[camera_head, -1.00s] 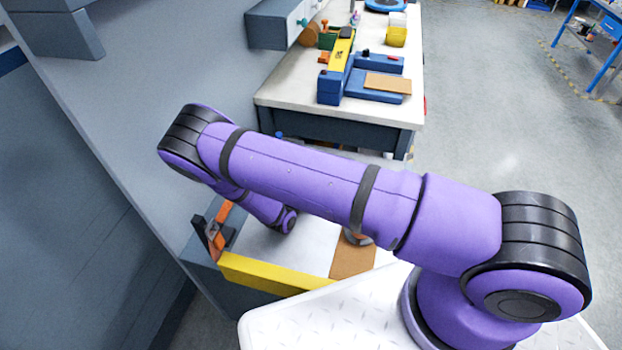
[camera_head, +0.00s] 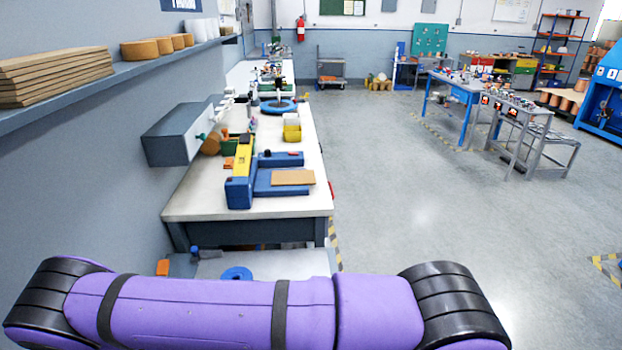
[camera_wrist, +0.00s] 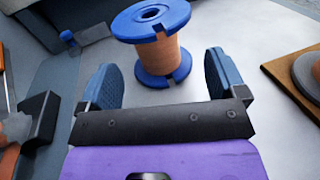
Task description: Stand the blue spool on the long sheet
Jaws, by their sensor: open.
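The blue spool (camera_wrist: 145,24), with blue flanges and a copper-tan winding, stands upright on a pale worktop in the wrist view. Its round blue top also shows just above my arm in the head view (camera_head: 237,273). My gripper (camera_wrist: 160,68) is open, with its blue fingers apart and the spool between and just beyond them; nothing is held. I cannot tell whether this is the long sheet. My arm hides most of the near worktop in the head view.
A longer bench (camera_head: 190,204) beyond holds a blue fixture (camera_head: 239,192) with a tan plate (camera_head: 292,177), a yellow bin (camera_head: 292,134) and several small items. A dark bracket (camera_wrist: 40,118) stands left of my gripper. A shelf with boards runs along the left wall. Open floor lies right.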

